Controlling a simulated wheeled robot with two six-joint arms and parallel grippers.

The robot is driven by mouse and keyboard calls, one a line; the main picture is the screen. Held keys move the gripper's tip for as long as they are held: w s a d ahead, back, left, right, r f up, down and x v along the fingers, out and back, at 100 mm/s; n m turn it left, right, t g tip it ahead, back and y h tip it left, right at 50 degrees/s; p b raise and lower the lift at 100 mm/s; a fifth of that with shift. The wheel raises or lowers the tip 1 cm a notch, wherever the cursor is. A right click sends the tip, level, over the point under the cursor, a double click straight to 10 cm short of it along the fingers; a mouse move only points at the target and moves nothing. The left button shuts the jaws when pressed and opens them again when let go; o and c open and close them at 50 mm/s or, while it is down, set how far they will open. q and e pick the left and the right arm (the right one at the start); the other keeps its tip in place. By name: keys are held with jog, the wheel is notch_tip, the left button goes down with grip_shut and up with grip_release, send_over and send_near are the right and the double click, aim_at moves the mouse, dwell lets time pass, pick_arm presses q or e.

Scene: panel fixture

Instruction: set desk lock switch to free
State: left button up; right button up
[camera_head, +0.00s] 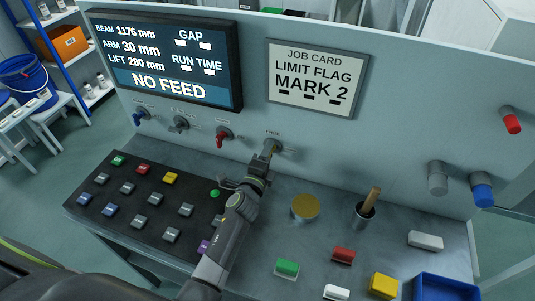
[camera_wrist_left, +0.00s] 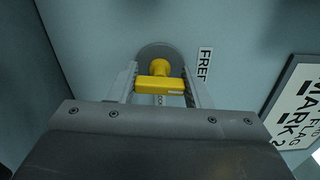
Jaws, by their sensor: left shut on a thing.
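The desk lock switch (camera_head: 271,146) is a yellow knob on a round grey plate, at the right end of a row of switches on the upright panel. In the left wrist view its yellow handle (camera_wrist_left: 160,85) lies across between my fingers. A label reading FREE (camera_wrist_left: 205,63) is to the right of the plate; another label, partly hidden, shows below the handle. My left gripper (camera_head: 264,162) is shut on the yellow handle, one finger at each end. My right gripper is not in view.
A red switch (camera_head: 223,134), a grey one (camera_head: 181,123) and a blue one (camera_head: 141,113) are to the left. A button board (camera_head: 130,210) lies below. A dark cup with a wooden handle (camera_head: 365,212), coloured blocks and a blue tray (camera_head: 446,288) are at right.

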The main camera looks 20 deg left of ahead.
pick_arm(q)
jog(key=shift+n, duration=0.6)
jog(key=o, duration=1)
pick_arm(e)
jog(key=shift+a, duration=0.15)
